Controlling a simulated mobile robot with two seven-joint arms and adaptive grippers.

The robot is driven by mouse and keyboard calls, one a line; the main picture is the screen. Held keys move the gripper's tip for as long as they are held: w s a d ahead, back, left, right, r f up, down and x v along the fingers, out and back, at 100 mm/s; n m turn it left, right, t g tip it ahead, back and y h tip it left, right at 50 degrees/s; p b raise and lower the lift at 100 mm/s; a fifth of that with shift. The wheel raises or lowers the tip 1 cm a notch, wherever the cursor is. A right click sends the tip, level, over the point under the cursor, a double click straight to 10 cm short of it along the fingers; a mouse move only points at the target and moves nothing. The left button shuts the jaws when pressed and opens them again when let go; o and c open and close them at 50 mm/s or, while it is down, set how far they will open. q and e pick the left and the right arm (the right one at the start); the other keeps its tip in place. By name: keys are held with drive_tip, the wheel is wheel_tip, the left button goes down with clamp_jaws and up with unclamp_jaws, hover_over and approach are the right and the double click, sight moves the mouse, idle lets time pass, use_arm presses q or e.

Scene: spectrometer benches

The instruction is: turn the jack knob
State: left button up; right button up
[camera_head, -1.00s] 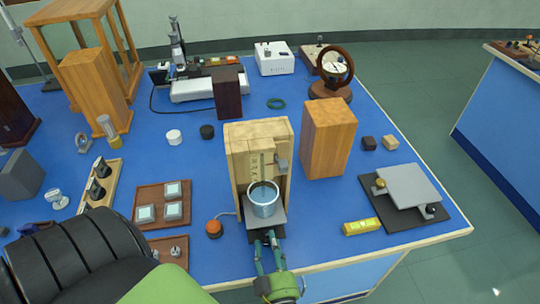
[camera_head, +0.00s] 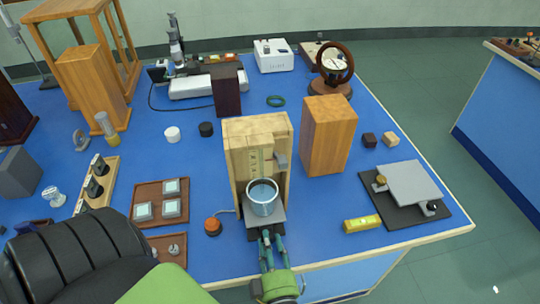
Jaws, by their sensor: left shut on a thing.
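A small grey platform (camera_head: 271,216) stands at the front of a pale wooden upright stand (camera_head: 241,160) and carries a metal cup of bluish liquid (camera_head: 264,205). My left gripper (camera_head: 267,236) comes from the front edge of the bench, its green fingers pointing away from me just below the platform. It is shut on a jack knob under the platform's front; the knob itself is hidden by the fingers. My right gripper is not in view.
A tan wooden block (camera_head: 328,138) stands right of the stand. Farther right, a grey plate (camera_head: 413,182) with side knobs rests on a black base. A yellow item (camera_head: 361,224) lies near the front edge. An orange button (camera_head: 212,226) sits left of the platform.

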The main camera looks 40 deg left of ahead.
use_arm(q)
drive_tip(key=shift+a+r, duration=0.15)
drive_tip(key=shift+r, duration=0.05)
drive_tip(key=o, duration=0.9)
drive_tip(key=shift+f, duration=0.1)
